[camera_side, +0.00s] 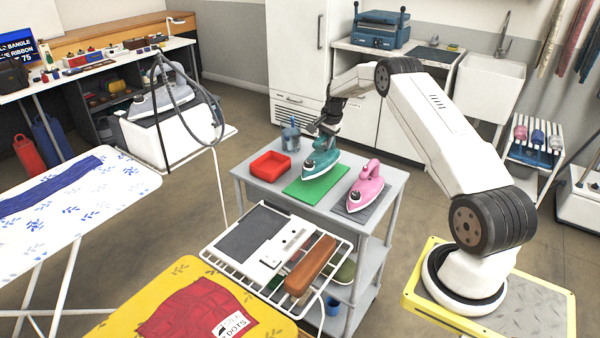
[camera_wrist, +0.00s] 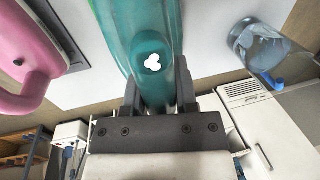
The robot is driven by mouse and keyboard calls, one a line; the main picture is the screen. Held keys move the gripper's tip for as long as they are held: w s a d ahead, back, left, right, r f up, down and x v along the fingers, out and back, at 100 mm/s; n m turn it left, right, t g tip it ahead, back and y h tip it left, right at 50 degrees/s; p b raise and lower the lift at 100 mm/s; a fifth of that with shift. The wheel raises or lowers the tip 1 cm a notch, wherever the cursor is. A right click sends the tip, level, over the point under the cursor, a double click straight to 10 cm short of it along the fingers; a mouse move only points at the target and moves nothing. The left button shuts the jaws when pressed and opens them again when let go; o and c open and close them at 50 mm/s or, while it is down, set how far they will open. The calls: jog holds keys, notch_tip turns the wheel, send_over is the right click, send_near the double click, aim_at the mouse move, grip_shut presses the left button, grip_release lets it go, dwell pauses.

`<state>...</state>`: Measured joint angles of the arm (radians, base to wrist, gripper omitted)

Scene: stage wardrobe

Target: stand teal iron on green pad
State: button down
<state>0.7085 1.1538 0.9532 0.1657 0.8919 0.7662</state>
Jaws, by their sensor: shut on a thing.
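The teal iron (camera_side: 321,165) is at the green pad (camera_side: 315,187) on the grey cart, its pointed end toward the front. My gripper (camera_side: 328,127) comes from above and behind and is shut on the iron's handle end. In the wrist view the teal body (camera_wrist: 150,50) runs up between my gripper's two fingers (camera_wrist: 158,95).
A pink iron (camera_side: 367,183) stands on a dark grey pad (camera_side: 352,205) to the right. A red tray (camera_side: 271,165) lies left of the green pad. A clear blue bottle (camera_side: 290,137) stands behind the tray. A wire rack (camera_side: 228,248) is in front.

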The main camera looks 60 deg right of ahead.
aim_at(324, 151)
jog(key=shift+f, duration=0.15)
jog(key=shift+f, duration=1.8)
jog(key=shift+f, duration=0.1)
jog(key=shift+c, duration=1.9)
grip_release()
jog(key=shift+f, duration=0.1)
notch_tip(324, 151, up, 12)
jog(key=s, duration=0.2)
jog(key=shift+s, duration=0.2)
